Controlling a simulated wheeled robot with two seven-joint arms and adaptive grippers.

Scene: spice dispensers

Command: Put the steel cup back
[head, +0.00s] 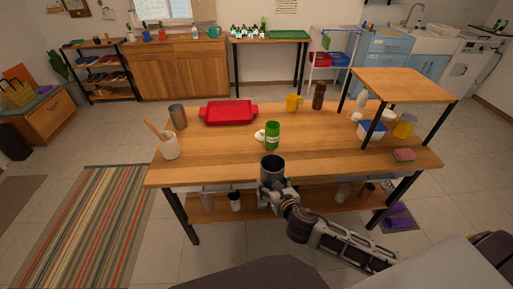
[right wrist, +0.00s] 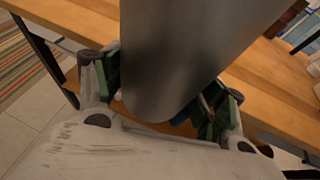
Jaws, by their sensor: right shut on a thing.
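The steel cup (head: 272,169) is a dark grey, open-topped cylinder. It is upright in the head view, at the front edge of the wooden table (head: 215,160). My right gripper (head: 274,187) is shut around its lower part. In the right wrist view, the cup (right wrist: 185,60) fills the space between the green-padded fingers of my right gripper (right wrist: 165,95). I cannot tell whether the cup's base touches anything. My left gripper is not in view.
A green-labelled jar (head: 272,135) with a white item beside it stands behind the cup. A raised shelf (head: 405,85) stands at right. The table's front left is clear.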

